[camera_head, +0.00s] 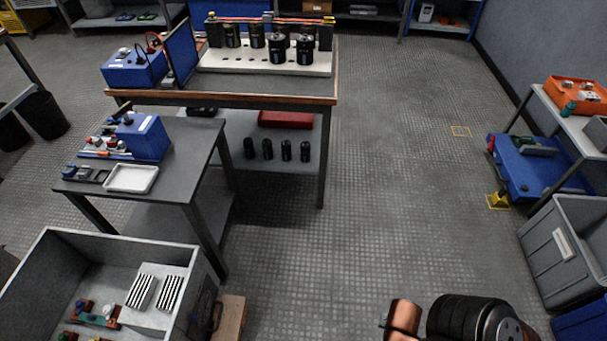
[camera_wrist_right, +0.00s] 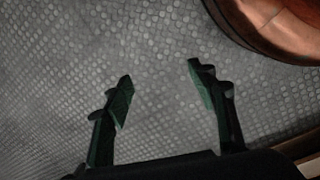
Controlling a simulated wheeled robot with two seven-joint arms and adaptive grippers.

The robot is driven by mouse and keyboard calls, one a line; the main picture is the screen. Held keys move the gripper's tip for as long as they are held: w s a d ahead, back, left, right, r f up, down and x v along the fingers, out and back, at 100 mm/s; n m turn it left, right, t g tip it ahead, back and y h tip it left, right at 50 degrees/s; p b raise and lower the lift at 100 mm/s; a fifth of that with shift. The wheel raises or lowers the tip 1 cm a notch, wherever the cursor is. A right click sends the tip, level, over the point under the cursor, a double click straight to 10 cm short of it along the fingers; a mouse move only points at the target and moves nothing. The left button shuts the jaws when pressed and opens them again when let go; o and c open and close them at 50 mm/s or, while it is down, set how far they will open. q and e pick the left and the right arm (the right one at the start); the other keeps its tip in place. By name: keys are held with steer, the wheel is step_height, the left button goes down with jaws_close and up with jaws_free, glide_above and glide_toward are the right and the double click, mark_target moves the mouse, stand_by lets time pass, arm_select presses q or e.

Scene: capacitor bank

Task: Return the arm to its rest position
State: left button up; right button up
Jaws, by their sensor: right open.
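My right gripper (camera_wrist_right: 160,88) is open in the right wrist view. Its two dark green fingers stand wide apart, with only the grey dotted floor showing between them. The gripper holds nothing. In the head view, part of my right arm (camera_head: 470,318), a black rounded joint with a copper-brown piece, shows at the bottom edge, right of centre. The fingers of the right gripper are not seen there. My left arm and left gripper are not in the head view.
A workbench (camera_head: 215,97) holds a white board with black capacitors (camera_head: 305,50). A dark side table (camera_head: 185,180) carries a white tray (camera_head: 131,178). A grey open crate (camera_head: 120,244) is lower left, a grey bin (camera_head: 570,250) right. The middle floor is clear.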

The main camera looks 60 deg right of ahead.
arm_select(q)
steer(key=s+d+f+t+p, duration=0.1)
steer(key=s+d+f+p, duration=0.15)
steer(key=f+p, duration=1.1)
arm_select(e)
steer(key=s+a+f+t+p, duration=0.1)
steer(key=s+a+f+p, duration=0.15)
steer(key=f+p, duration=0.45)
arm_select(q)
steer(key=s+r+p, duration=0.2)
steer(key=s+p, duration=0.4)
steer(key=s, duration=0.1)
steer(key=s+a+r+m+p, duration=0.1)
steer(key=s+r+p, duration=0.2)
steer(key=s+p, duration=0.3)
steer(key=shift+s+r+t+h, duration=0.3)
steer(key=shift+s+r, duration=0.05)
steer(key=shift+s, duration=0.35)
arm_select(e)
steer(key=s+d+n, duration=0.1)
steer(key=s, duration=1.3)
steer(key=shift+f+t+y, duration=0.3)
steer(key=shift+f+y, duration=0.1)
steer(key=shift+f, duration=0.05)
